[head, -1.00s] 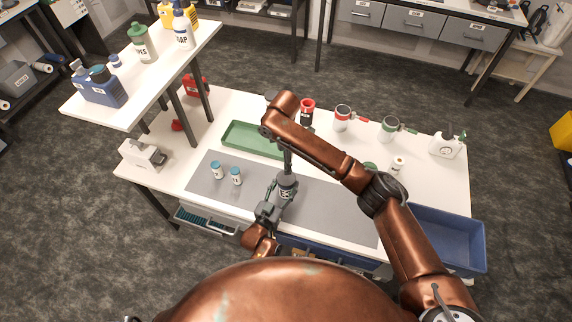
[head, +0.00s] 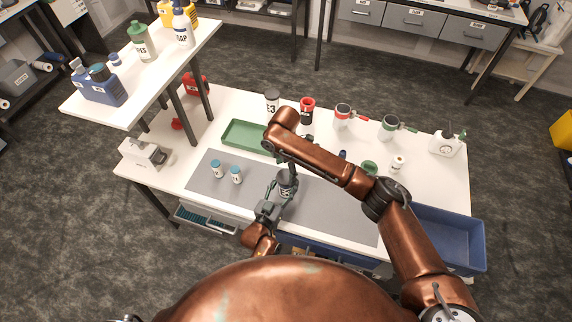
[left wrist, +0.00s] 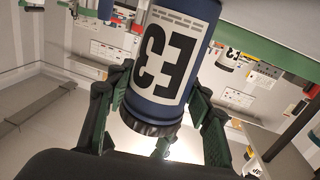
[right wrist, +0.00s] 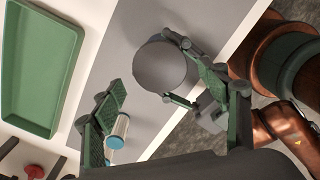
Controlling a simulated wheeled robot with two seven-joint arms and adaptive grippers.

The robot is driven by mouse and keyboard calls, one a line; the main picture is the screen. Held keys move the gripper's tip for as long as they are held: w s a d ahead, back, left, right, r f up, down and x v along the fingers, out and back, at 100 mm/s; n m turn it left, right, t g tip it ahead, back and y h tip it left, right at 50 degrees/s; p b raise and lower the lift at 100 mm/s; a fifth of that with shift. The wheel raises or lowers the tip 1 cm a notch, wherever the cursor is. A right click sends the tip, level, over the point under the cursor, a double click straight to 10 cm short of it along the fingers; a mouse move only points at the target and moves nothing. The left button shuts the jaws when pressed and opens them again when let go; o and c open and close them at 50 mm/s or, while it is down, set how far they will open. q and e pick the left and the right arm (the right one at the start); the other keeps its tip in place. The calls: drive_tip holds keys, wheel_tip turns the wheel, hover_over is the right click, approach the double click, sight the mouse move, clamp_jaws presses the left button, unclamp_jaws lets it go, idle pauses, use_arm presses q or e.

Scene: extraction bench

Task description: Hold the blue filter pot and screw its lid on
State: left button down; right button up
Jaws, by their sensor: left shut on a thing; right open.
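The blue filter pot (left wrist: 165,60), labelled E3, stands upright over the grey mat in my left gripper. My left gripper (head: 282,188) is shut around its side. In the left wrist view the pot is upside down, with a dark ring, apparently the lid's edge (left wrist: 150,126), at its end. In the right wrist view the lid's round grey top (right wrist: 160,67) sits on the pot; how tightly cannot be told. My right gripper (right wrist: 164,78) is open above the lid, its fingers spread to either side and apart from it.
A green tray (head: 240,135) lies behind. Another E3-labelled pot (head: 272,102), a red-topped pot (head: 307,110) and several others line the back. A blue bin (head: 455,240) is at right.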

sight(286, 176)
drive_tip(key=shift+f, duration=2)
drive_tip(key=c, duration=1.2)
drive_tip(key=m, duration=0.2)
drive_tip(key=shift+m, duration=0.4)
drive_tip(key=m, duration=0.8)
drive_tip(key=shift+a+m, duration=0.1)
drive_tip(key=shift+m, duration=0.2)
drive_tip(key=m, duration=0.3)
drive_tip(key=shift+m, duration=0.3)
drive_tip(key=o, duration=1.4)
drive_tip(key=shift+c, duration=0.2)
